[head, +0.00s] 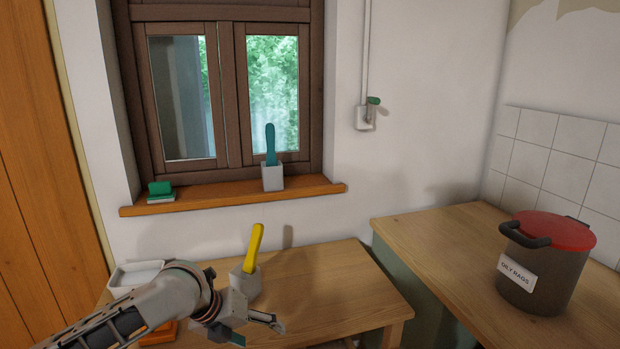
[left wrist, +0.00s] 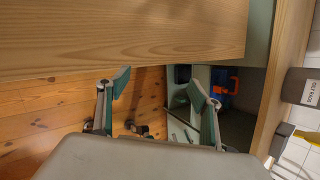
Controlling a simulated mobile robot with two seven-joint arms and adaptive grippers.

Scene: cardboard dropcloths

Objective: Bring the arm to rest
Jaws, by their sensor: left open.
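My left arm comes in from the lower left of the head view, over the small wooden table (head: 345,290). My left gripper (head: 255,331) is at the table's front side, with its fingers apart and nothing between them. The left wrist view shows the two fingers (left wrist: 161,88) spread wide, with the table's edge beyond them and the floor below. A grey holder (head: 246,282) with a yellow-handled tool (head: 253,248) stands on the table just behind my wrist. I cannot tell whether they touch. My right gripper is in neither view.
A white tray (head: 135,275) and a partly hidden orange thing (head: 160,334) are by my forearm. A pot with a red lid, marked oily rags (head: 540,270), stands on the right counter (head: 440,232). The sill (head: 225,195) holds a green block and a teal-handled tool. The table's right part is clear.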

